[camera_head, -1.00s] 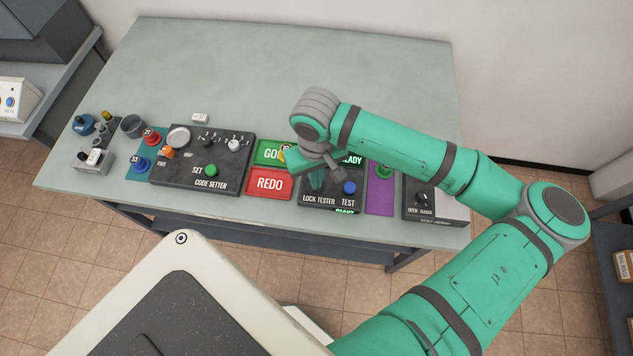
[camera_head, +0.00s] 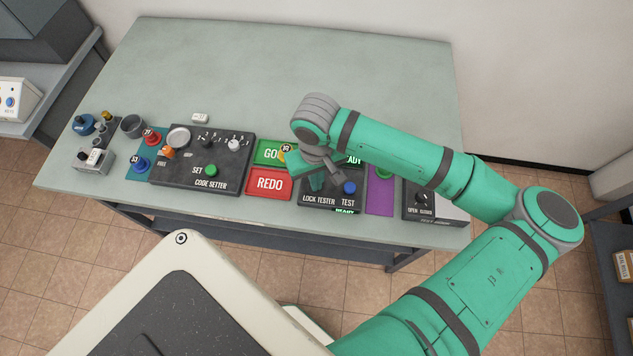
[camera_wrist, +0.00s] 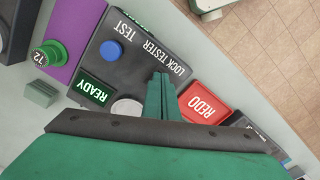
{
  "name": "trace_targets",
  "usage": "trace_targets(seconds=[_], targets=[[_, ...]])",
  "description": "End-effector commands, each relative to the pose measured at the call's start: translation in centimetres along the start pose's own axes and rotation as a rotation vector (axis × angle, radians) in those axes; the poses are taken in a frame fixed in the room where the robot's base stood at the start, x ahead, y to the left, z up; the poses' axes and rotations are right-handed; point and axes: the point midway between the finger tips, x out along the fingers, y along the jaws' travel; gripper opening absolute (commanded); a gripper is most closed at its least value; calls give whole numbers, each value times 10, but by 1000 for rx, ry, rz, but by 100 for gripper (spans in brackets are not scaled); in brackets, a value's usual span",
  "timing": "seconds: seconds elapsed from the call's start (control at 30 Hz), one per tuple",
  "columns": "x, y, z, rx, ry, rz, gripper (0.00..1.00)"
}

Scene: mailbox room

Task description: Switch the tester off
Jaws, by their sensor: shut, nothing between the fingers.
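The lock tester (camera_head: 330,201) is a black box at the front right of the table; it also fills the middle of the wrist view (camera_wrist: 127,72). Its blue TEST button (camera_head: 349,188) also shows in the wrist view (camera_wrist: 111,50). A green lit READY sign (camera_wrist: 93,92) sits on its top. A round pale disc (camera_wrist: 126,108) lies beside the sign, partly covered by my gripper. My gripper (camera_head: 316,184) is shut and empty, pointing down over the tester's left part; its fingertips (camera_wrist: 160,76) appear near the LOCK TESTER lettering. I cannot tell whether they touch.
The red REDO tray (camera_head: 269,183) and green GO tray (camera_head: 265,151) lie left of the tester. A purple mat (camera_head: 380,203) with a green knob lies right, then an OPEN/CLOSED box (camera_head: 424,203). The code setter (camera_head: 180,183) stands further left. The table's back is clear.

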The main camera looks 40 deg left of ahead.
Motion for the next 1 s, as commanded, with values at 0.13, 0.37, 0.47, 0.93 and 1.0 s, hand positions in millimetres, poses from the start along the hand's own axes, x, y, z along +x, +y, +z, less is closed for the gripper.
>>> trace_targets(seconds=[0.13, 0.37, 0.47, 0.93, 1.0], targets=[[2, 0, 0, 0, 0, 0, 0], [3, 0, 0, 0, 1, 0, 0], [-2, 0, 0, 0, 0, 0, 0], [-34, 0, 0, 2, 1, 0, 0], [-39, 1, 0, 2, 1, 1, 0]])
